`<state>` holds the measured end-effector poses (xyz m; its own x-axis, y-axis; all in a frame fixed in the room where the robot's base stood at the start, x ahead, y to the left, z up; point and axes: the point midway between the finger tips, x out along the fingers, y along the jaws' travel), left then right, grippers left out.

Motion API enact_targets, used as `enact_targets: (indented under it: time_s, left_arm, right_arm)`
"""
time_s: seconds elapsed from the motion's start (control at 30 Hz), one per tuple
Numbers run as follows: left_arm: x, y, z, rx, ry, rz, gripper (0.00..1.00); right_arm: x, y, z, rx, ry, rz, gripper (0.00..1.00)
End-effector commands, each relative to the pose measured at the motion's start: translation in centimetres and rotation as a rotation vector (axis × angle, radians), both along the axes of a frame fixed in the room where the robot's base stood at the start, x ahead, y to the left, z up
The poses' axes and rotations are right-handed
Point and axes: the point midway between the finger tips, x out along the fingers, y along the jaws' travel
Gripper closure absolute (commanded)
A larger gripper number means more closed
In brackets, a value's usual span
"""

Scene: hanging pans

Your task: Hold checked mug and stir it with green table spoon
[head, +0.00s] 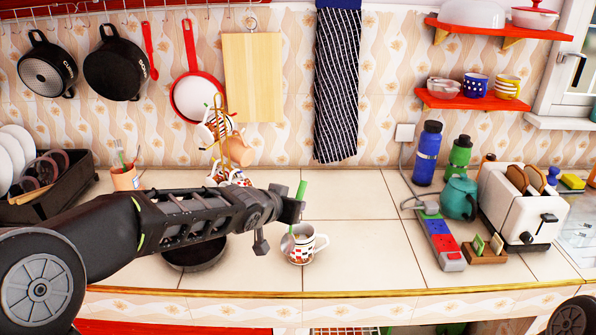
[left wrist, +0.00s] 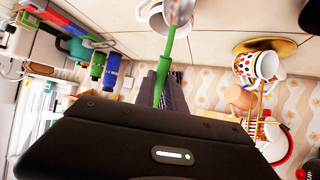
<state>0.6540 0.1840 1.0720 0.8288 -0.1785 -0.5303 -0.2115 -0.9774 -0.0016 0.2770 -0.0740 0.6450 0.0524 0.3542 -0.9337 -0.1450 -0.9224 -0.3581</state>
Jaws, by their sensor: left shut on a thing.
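The checked mug (head: 297,252), white with red and black squares, stands upright on the counter with its handle to the right. My left gripper (head: 290,212) is above it, shut on the green table spoon (head: 301,190). The spoon's green handle sticks up above the fingers and its lower part points down at the mug's opening. In the left wrist view the spoon (left wrist: 171,48) shows its metal bowl overlapping a white mug (left wrist: 153,14). I cannot tell whether the bowl is inside the rim. My right gripper is out of view.
A mug tree (head: 218,150) with several mugs stands behind my left arm. A dark round pan (head: 195,256) lies left of the mug, partly hidden by the arm. A power strip (head: 440,240), teal teapot (head: 459,198) and toaster (head: 522,210) stand right. Counter between mug and strip is clear.

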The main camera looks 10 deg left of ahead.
Motion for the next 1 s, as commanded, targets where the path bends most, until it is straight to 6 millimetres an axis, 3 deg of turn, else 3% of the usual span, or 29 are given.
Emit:
enact_targets:
  time_s: [0.2,0.4,0.73,1.0]
  left_arm:
    - [2.1,-0.1,5.9,-0.064,-0.262,-0.043,1.00]
    - [2.4,-0.4,7.9,-0.098,-0.397,-0.059,1.00]
    - [2.4,-0.5,8.1,-0.103,-0.412,-0.060,1.00]
    - [2.3,-0.4,7.1,-0.103,-0.410,-0.059,1.00]
  right_arm:
    - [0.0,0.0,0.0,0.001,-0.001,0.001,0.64]
    - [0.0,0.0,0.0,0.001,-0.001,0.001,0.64]
    - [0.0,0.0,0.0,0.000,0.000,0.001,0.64]
    - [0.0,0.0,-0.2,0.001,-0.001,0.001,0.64]
